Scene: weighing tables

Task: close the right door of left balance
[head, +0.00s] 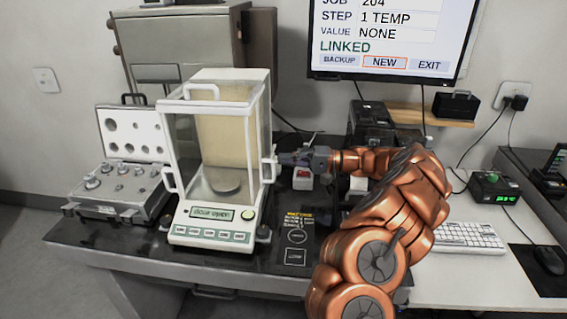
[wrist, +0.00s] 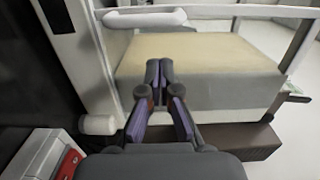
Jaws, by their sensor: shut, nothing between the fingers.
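The left balance (head: 208,225) is a white weighing balance with a glass draft shield, standing on the dark table. Its right door carries a white handle (head: 268,170), which appears as a white bar in the wrist view (wrist: 145,19). How far the door stands open I cannot tell. A round pan (head: 224,188) is inside the chamber. My gripper (head: 281,158) is beside the right side of the balance, close to the handle. In the wrist view its fingertips (wrist: 159,70) are together and empty, below the handle bar. Whether they touch the door is unclear.
A small white box with a red display (head: 303,178) stands close right of the balance, under my arm. An open weight case (head: 118,185) is at left. A keyboard (head: 465,238) is on the right table.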

